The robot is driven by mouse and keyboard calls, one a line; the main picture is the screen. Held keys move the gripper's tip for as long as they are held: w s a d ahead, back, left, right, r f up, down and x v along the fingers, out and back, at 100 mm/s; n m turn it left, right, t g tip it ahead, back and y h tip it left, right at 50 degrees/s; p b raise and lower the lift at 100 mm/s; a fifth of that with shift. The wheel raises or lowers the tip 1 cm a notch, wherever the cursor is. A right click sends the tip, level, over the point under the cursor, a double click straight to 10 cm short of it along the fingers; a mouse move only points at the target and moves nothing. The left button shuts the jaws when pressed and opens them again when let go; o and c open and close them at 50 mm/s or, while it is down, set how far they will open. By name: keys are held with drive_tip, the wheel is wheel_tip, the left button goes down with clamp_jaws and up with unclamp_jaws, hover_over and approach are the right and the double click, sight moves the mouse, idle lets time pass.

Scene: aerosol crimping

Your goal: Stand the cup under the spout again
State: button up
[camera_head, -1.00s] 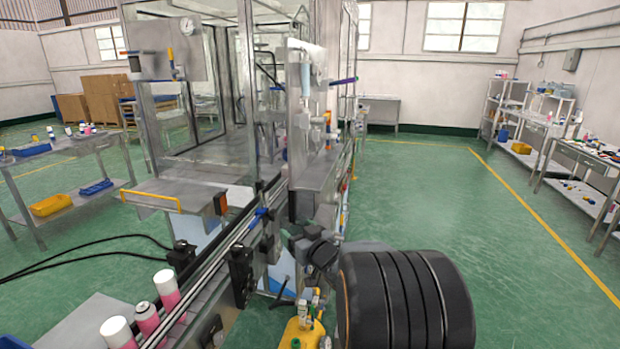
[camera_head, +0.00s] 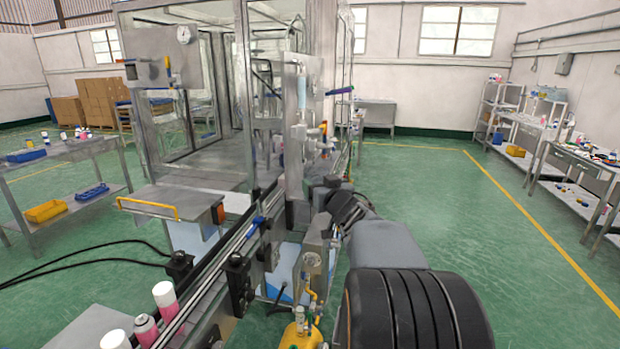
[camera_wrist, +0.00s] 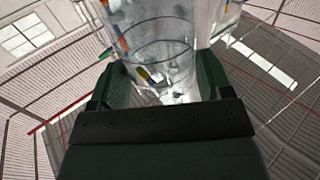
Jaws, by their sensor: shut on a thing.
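In the wrist view, my gripper (camera_wrist: 158,80) has its two dark fingers closed on either side of a clear, see-through cup (camera_wrist: 160,48). The cup's round rim lines show between the fingers, and its upper part in the picture runs out of the frame. The room shows through its wall. In the head view, my arm reaches forward to the right side of the machine. The gripper and the cup cannot be made out there. The spout cannot be told for certain among the small fittings on the machine's right face.
The machine (camera_head: 298,165) with clear panels stands ahead. A conveyor rail (camera_head: 215,270) with pink-and-white cans (camera_head: 165,297) runs at lower left. Green floor to the right is open.

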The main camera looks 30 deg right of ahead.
drive_tip(key=p+x, duration=0.1)
drive_tip(key=x, duration=0.6)
drive_tip(key=shift+w, duration=0.35)
drive_tip(key=shift+s+f, duration=0.1)
drive_tip(key=shift+f, duration=0.15)
drive_tip(key=shift+f, duration=0.2)
drive_tip(key=o, duration=0.7)
drive_tip(key=shift+o, duration=0.2)
drive_tip(key=shift+r, duration=0.15)
